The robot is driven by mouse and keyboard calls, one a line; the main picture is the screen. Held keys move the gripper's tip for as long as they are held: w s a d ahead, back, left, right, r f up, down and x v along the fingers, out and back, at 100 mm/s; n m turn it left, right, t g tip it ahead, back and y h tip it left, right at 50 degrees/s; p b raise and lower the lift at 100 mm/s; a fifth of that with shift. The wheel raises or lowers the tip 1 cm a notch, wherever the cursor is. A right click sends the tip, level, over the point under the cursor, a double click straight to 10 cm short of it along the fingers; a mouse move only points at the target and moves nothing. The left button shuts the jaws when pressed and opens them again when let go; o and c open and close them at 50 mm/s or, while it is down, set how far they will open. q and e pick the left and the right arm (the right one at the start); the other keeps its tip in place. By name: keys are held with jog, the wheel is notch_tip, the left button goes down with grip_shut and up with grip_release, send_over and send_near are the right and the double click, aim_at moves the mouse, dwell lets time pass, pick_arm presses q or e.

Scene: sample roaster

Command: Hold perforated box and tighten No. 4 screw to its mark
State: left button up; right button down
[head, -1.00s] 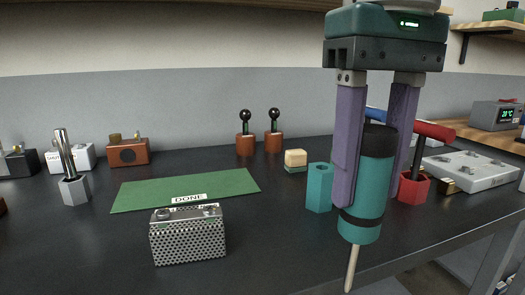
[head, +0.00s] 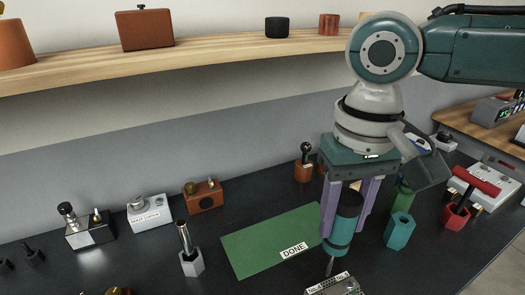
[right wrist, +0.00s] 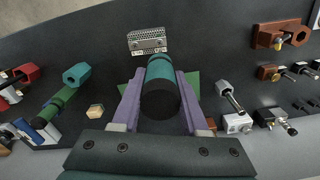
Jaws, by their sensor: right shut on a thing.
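My right gripper (head: 343,226) is shut on a teal and black screwdriver (head: 340,240) and holds it nearly upright, shaft down. The screwdriver also shows between the purple fingers in the right wrist view (right wrist: 165,75). The perforated box (head: 336,287) is cut off by the bottom edge of the head view, its labelled top showing. The shaft tip is just above or behind the box's top; whether it touches a screw I cannot tell. The whole box shows beyond the screwdriver in the right wrist view (right wrist: 148,42). My left gripper is not in view.
A green mat (head: 265,243) with a DONE label lies behind the box, bare. A teal hex holder (head: 399,232) and a red holder with a red-handled tool (head: 455,216) stand to the right. A grey hex holder (head: 191,262) stands left. A wooden shelf (head: 200,57) runs above.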

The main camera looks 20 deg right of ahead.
aim_at(338, 241)
jog(key=shift+d, duration=0.1)
jog(key=shift+s+r+p, duration=0.1)
jog(key=shift+r+p, duration=0.1)
jog(key=shift+p, duration=0.25)
jog(key=shift+f, duration=0.4)
jog(key=shift+f+b, duration=1.2)
jog(key=shift+f, duration=1)
